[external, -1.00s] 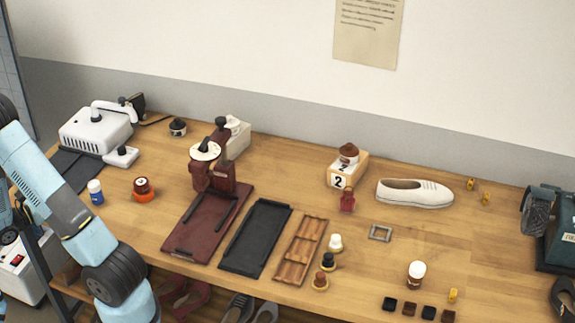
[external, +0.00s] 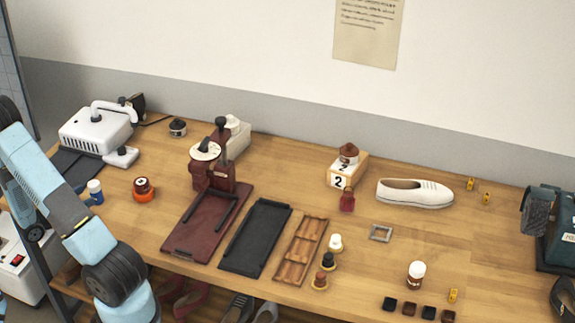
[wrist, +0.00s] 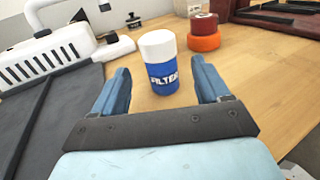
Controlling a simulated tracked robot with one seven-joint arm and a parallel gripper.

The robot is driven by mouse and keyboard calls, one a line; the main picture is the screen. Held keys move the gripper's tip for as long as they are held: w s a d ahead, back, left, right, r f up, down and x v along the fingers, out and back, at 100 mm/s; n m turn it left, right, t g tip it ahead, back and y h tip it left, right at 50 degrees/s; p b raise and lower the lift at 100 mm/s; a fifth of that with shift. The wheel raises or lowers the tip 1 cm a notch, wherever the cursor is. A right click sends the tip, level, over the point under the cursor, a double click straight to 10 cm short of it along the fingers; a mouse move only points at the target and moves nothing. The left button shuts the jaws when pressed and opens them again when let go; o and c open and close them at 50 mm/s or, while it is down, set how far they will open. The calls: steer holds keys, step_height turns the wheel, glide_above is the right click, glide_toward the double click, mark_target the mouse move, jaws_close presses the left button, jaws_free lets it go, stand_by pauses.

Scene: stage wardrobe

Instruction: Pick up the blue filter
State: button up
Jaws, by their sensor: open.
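The blue filter (wrist: 163,76) is a small upright cylinder with a white cap and a blue lower part lettered FILTER. It stands on the wooden bench. In the external view the blue filter (external: 95,187) is at the bench's left end, and its lower part is partly hidden. My gripper (wrist: 160,80) is open, with one blue finger on each side of the filter in the wrist view. The filter appears centred between the fingers, with gaps on both sides. I cannot tell how deep it sits between them.
A red and orange round piece (wrist: 203,36) stands just right of the filter. A white machine (wrist: 58,52) on a dark mat (wrist: 35,115) is to the left. A dark red press (external: 205,215) stands farther right. Bare bench lies around the filter.

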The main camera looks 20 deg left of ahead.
mark_target(95, 190)
steer(key=shift+x, duration=2.75)
steer(key=c, duration=1)
steer(key=shift+c, duration=0.2)
